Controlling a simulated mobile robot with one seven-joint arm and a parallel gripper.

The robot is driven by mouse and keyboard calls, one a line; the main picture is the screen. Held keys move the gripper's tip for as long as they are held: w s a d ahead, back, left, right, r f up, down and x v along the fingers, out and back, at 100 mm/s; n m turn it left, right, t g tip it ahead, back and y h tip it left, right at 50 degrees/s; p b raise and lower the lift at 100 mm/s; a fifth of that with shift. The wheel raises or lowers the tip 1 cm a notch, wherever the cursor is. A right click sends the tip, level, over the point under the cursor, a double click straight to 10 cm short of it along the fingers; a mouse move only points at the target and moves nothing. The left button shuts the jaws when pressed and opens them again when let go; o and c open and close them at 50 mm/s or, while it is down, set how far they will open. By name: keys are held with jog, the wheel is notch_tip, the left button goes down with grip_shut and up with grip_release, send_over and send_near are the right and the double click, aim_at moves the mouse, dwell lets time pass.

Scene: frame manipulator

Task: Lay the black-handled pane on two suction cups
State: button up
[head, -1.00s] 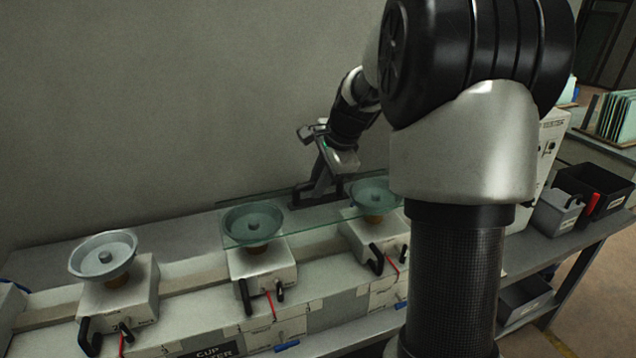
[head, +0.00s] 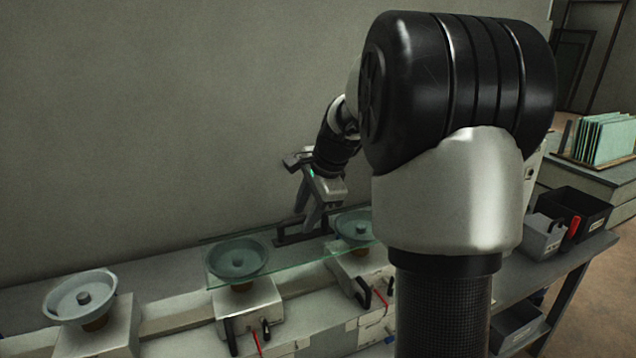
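The clear greenish glass pane (head: 290,260) lies nearly level over the middle suction cup (head: 236,259) and the right suction cup (head: 354,226). Both round grey cups show through or under it, on white blocks. Whether the pane touches both cups cannot be told. Its black handle (head: 287,238) stands on the pane's far side, between the two cups. My gripper (head: 308,221) points down at the handle with its fingers at the bar. Whether they are closed on it is too small to tell. A third cup (head: 81,297) at the left is bare.
A wall stands close behind the bench. Black and red levers stick out at the front of the cup blocks. Grey (head: 543,238) and black (head: 574,213) bins sit on the bench's right end. A rack of panes (head: 603,139) stands beyond. My arm hides part of the bench.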

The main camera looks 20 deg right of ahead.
jog(key=v, duration=1.5)
jog(key=shift+r, duration=0.2)
